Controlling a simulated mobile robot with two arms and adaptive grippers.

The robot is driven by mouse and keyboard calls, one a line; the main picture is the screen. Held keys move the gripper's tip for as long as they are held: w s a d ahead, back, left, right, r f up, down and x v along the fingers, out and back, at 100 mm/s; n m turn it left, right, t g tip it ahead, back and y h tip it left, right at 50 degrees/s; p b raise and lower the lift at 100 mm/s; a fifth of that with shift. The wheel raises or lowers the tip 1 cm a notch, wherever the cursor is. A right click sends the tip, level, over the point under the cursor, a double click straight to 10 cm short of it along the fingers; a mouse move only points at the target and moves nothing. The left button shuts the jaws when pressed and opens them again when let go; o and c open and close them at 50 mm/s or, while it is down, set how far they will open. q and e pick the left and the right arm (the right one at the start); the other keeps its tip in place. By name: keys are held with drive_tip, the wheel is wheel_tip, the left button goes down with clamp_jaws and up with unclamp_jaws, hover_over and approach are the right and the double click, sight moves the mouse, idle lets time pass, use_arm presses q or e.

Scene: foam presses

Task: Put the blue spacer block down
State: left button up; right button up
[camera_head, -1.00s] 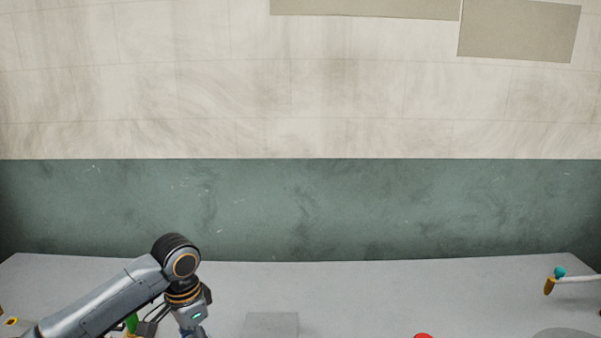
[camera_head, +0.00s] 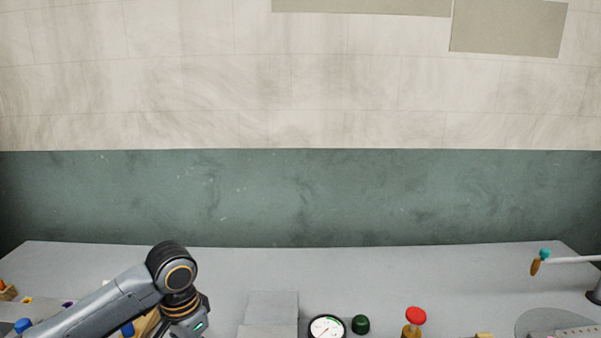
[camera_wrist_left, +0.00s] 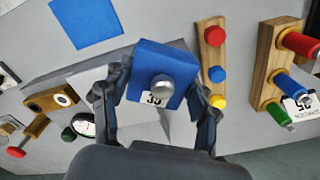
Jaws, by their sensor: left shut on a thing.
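The blue spacer block (camera_wrist_left: 165,73) has a silver knob on top and a white number label on its near side. In the left wrist view my left gripper (camera_wrist_left: 158,90) is shut on it, one finger at each side. A grey plate or press part (camera_wrist_left: 70,74) lies below and beside the block; the gap between them is hard to judge. A flat blue square (camera_wrist_left: 86,22) is on the grey table beyond it. In the head view my left arm reaches down at the lower left; its fingers and the block are below the frame. My right gripper is not in view.
Wooden stands with coloured pegs (camera_wrist_left: 265,65) and a slim wooden strip (camera_wrist_left: 213,60) are at the right of the wrist view. A round gauge (camera_head: 326,326), dark green knob (camera_head: 361,324) and red-topped button (camera_head: 415,316) stand near the grey raised part (camera_head: 272,310). The table's back is clear.

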use_arm(q)
drive_tip(key=s+d+f+n+b, duration=0.1)
drive_tip(key=s+n, duration=0.5)
drive_tip(key=s, duration=0.8)
drive_tip(key=f+b, duration=0.1)
drive_tip(key=b, duration=0.1)
drive_tip(key=shift+n+b, duration=0.3)
drive_tip(key=shift+n, duration=0.1)
drive_tip(key=shift+s+d, duration=0.15)
